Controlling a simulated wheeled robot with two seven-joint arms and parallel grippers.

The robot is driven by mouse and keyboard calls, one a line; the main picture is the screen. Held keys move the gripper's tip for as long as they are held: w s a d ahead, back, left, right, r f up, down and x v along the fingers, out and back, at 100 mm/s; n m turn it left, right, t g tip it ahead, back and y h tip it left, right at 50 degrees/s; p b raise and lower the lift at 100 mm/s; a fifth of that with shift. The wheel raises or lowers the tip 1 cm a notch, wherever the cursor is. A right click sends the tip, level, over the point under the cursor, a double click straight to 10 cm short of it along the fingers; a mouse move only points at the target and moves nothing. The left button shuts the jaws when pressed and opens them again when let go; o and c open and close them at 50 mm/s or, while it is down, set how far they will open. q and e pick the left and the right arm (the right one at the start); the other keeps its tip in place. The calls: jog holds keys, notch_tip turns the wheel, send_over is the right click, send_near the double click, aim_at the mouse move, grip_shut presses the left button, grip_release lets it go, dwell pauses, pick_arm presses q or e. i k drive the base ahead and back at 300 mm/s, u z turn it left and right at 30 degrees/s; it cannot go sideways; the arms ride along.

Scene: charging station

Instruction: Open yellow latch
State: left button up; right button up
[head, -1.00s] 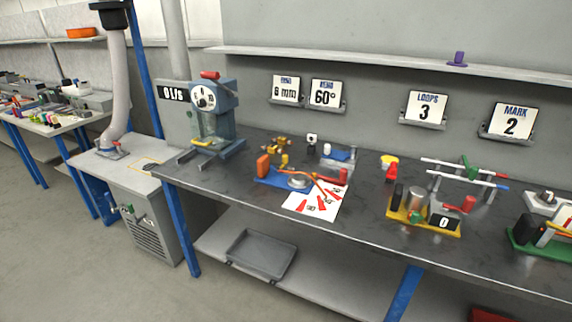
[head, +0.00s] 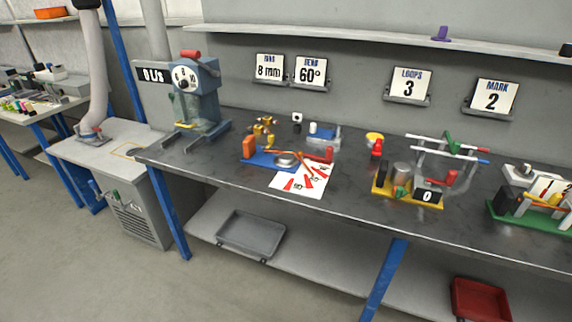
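A blue-grey machine (head: 196,95) with a round white dial and a red top piece stands at the back left of the dark bench. A small yellow piece (head: 185,125) is at the lower front of this machine; it may be the yellow latch, but it is too small to tell its shape or whether it is open or shut. Neither of my grippers shows in the head view.
The dark bench (head: 340,208) holds a blue fixture (head: 262,158) with orange parts, a yellow-based device (head: 385,191) and a green-based device (head: 525,222). A grey tray (head: 250,235) and a red bin (head: 480,300) are below. The floor (head: 110,285) in front is clear.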

aim_at(271, 137)
jog(key=u, duration=1.15)
jog(key=i, duration=1.3)
jog(key=z, duration=2.45)
